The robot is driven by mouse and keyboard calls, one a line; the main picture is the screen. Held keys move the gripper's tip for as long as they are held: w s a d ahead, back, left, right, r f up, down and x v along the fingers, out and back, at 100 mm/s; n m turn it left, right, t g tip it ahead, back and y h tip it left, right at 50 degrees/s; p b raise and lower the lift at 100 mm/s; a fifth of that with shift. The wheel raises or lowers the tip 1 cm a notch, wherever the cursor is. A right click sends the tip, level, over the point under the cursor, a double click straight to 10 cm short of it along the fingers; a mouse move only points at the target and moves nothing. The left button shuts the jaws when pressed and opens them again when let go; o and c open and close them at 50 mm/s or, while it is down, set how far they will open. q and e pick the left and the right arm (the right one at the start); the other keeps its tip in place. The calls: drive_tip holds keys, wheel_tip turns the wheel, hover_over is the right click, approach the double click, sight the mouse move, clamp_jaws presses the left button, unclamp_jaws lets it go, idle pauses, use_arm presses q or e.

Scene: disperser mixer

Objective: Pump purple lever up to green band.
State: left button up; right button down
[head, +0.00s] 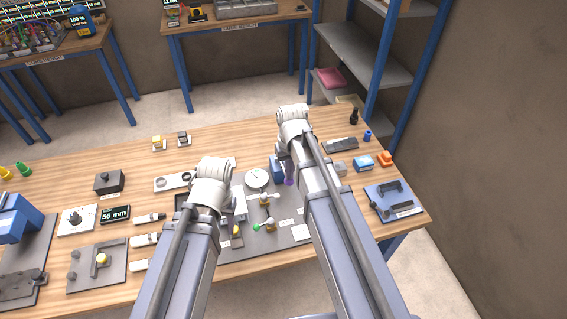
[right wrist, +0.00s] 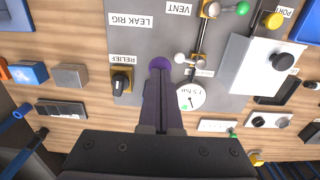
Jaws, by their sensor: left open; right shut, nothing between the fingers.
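The purple lever's round knob (right wrist: 160,63) is just beyond the shut fingertips (right wrist: 160,76) of my right gripper in the right wrist view. I cannot tell whether they touch. The knob (head: 289,181) also shows beside my right arm in the head view. A white round gauge (right wrist: 190,96) lies right of the fingers, with its needle and "bar" marking visible; its green band is too small to read well. The gauge (head: 256,178) also shows in the head view. My right gripper holds nothing. My left arm reaches over the table, but its fingers are hidden.
The grey leak rig board (right wrist: 135,45) carries a black relief knob (right wrist: 121,83), a vent valve with a green knob (right wrist: 242,8) and a white box (right wrist: 258,68). Small blocks lie on the table at the right.

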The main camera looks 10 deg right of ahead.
drive_tip(key=shift+f, duration=0.15)
wheel_tip(320, 180, down, 4)
drive_tip(key=b, duration=0.3)
drive_tip(key=shift+r+b, duration=0.2)
drive_tip(key=shift+b, duration=0.2)
drive_tip(key=shift+r+p, duration=1.85)
drive_tip(key=shift+r, duration=0.1)
wheel_tip(320, 180, up, 6)
drive_tip(key=p, duration=0.6)
